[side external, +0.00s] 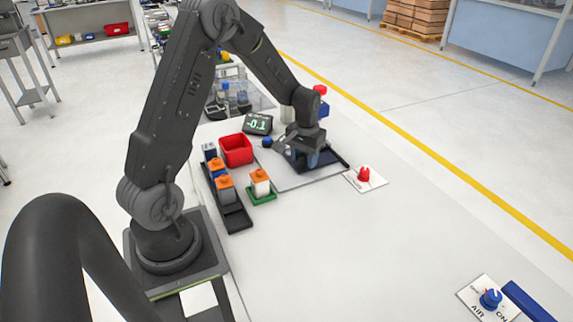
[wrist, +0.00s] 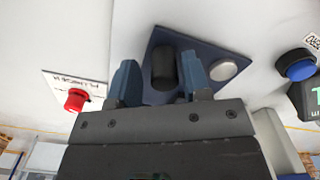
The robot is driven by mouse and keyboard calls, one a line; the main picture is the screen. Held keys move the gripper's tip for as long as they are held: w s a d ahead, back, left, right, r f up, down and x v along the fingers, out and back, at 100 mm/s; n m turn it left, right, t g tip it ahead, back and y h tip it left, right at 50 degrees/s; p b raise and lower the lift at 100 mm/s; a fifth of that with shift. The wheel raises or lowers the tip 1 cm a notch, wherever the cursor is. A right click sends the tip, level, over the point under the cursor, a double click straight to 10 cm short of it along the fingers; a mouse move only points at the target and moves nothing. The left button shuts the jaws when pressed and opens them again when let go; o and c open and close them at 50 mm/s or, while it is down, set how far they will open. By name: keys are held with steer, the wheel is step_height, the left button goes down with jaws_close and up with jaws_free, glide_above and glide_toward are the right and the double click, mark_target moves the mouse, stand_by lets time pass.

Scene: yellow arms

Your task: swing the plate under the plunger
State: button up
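My gripper (side external: 313,160) is low over a dark blue base plate (side external: 338,160) at the far end of the bench. In the wrist view its two blue fingers (wrist: 161,78) are spread apart. A black cylinder (wrist: 163,62) stands on the dark blue base (wrist: 188,40) and shows between the fingers, with no clear contact. A round silver disc (wrist: 223,69) lies on the base beside the right finger. I cannot tell for sure which part is the plate or the plunger.
A red knob on a white card (side external: 365,175) is right of the base. A blue ball-shaped knob (side external: 267,142) and a display reading -0.1 (side external: 258,124) are to the left. A red bin (side external: 236,150) and a dark tray of orange-topped containers (side external: 233,212) are nearer. The right bench is mostly clear.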

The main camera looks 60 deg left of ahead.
steer(key=shift+r, duration=3.45)
steer(key=shift+s+r, duration=0.1)
steer(key=shift+r, duration=0.2)
steer(key=shift+r, duration=0.15)
steer(key=s+d+r+m+t, duration=0.2)
steer(key=s+d+r, duration=0.4)
steer(key=s+d, duration=0.3)
steer(key=s+d+r+m+t, duration=0.3)
steer(key=s+d+r+m, duration=0.1)
steer(key=s+d+r, duration=0.3)
steer(key=s+d, duration=0.2)
steer(key=d, duration=0.1)
steer(key=shift+s+d+t, duration=0.3)
steer(key=shift+d, duration=0.05)
